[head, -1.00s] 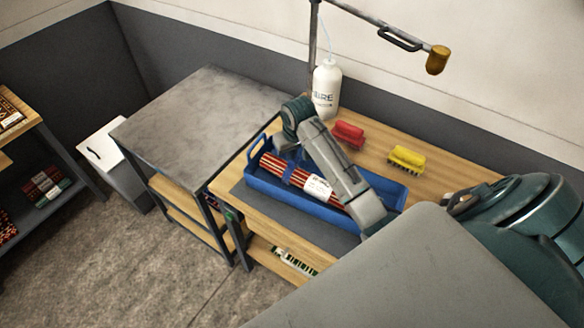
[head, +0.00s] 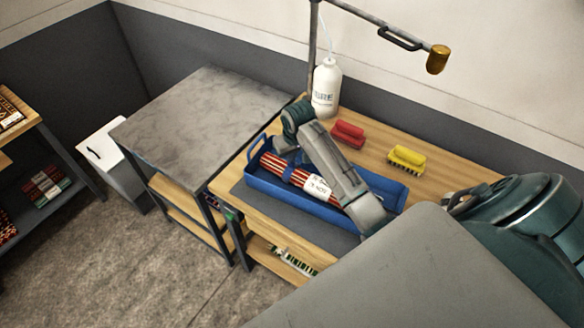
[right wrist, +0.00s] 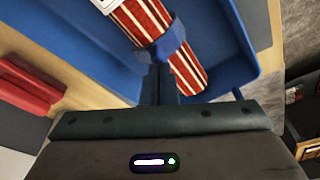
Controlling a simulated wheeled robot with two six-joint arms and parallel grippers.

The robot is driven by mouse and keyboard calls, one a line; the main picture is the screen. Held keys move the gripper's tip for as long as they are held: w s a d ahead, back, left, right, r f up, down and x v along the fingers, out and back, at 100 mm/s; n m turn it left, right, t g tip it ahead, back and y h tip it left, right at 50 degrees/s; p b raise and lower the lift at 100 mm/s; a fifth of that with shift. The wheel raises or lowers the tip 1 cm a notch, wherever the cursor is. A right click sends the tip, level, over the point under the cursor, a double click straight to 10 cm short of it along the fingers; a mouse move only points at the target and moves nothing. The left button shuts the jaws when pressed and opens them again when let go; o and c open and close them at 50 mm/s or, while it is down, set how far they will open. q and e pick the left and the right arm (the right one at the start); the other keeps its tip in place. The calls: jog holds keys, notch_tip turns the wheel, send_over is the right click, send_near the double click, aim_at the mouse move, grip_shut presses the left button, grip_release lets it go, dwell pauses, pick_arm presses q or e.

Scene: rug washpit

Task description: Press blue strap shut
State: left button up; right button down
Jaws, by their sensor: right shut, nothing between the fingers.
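A rolled red-and-white striped rug (head: 271,162) lies in a blue tray (head: 262,190) on the wooden bench. The blue strap (right wrist: 168,43) goes around the roll near one end; part of it also shows in the head view (head: 288,172). A white tag (head: 317,187) is on the roll. My right gripper (right wrist: 160,72) is shut and empty, its fingertips at the strap. I cannot tell whether they touch it, and the fingers hide part of the strap. In the head view my right arm covers part of the roll and tray. My left gripper is not in view.
A red brush (head: 348,134) and a yellow brush (head: 406,159) lie on the bench behind the tray. A white bottle (head: 326,88) stands by a metal post. A grey-topped table (head: 205,120) adjoins the bench at left.

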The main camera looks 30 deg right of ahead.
jog(key=shift+w+p+v, duration=0.15)
jog(key=shift+p+v, duration=0.15)
jog(key=shift+v, duration=0.4)
jog(key=shift+w+p+v, duration=0.15)
jog(key=shift+p+v, duration=0.1)
jog(key=shift+v, duration=0.4)
jog(key=shift+w+v, duration=0.2)
jog(key=shift+v, duration=0.65)
jog(key=shift+w+v, duration=0.15)
jog(key=shift+v, duration=0.7)
jog(key=shift+w+v, duration=0.2)
jog(key=shift+v, duration=0.65)
jog(key=shift+d+r, duration=0.1)
